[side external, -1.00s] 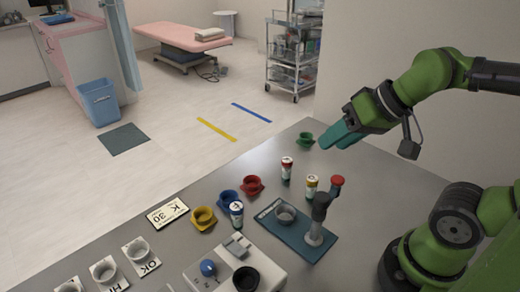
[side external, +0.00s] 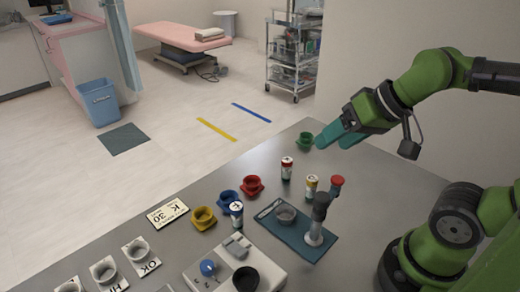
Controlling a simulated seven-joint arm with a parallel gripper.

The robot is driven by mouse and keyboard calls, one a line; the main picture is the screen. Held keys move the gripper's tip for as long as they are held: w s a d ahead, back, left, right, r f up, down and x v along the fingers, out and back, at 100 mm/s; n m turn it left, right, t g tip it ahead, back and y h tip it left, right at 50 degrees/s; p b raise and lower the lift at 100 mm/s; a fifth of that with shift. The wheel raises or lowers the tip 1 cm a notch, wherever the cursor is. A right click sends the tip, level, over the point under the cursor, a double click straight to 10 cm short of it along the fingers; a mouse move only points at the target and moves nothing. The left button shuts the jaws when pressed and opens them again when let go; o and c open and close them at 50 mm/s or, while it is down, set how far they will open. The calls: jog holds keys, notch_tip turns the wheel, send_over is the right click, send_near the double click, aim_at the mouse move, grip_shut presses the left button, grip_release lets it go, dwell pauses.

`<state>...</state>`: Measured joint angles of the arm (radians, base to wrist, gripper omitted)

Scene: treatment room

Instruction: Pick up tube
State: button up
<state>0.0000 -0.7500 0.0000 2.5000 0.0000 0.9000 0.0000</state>
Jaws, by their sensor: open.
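Several small tubes stand upright on the grey table (side external: 215,171). One tube with a red and white top (side external: 287,168) is nearest the gripper, a yellow-topped tube (side external: 311,187) is nearer the camera, and a blue-marked tube (side external: 236,213) stands left by the white device. My gripper (side external: 331,142) is open and empty, with its teal fingers pointing down-left. It is above the far part of the table, right of the green cup (side external: 305,141) and above and right of the red-topped tube in the picture. The frames do not show which tube is meant.
Red (side external: 252,185), blue (side external: 228,199) and yellow (side external: 204,217) cups stand left of the tubes. A teal mat (side external: 317,250) bears a grey cup and an upright dark-topped stand (side external: 316,231). A red-topped blue item (side external: 336,186) is behind it. The white device (side external: 208,285) is in front.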

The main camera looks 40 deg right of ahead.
jog(key=m+g+h, duration=0.2)
jog(key=m+g, duration=0.1)
jog(key=g, duration=0.4)
send_over(313, 180)
notch_tip(313, 180, down, 6)
jog(key=r, duration=0.1)
jog(key=f, duration=1.1)
jog(key=shift+s+a+f, duration=0.15)
jog(key=shift+a+f, duration=0.15)
jog(key=shift+d+f, duration=0.15)
jog(key=shift+f, duration=1.2)
jog(key=shift+d+f, duration=0.1)
jog(key=shift+f, duration=1.2)
jog(key=c, duration=1.1)
jog(key=shift+r, duration=0.1)
jog(key=shift+c, duration=0.2)
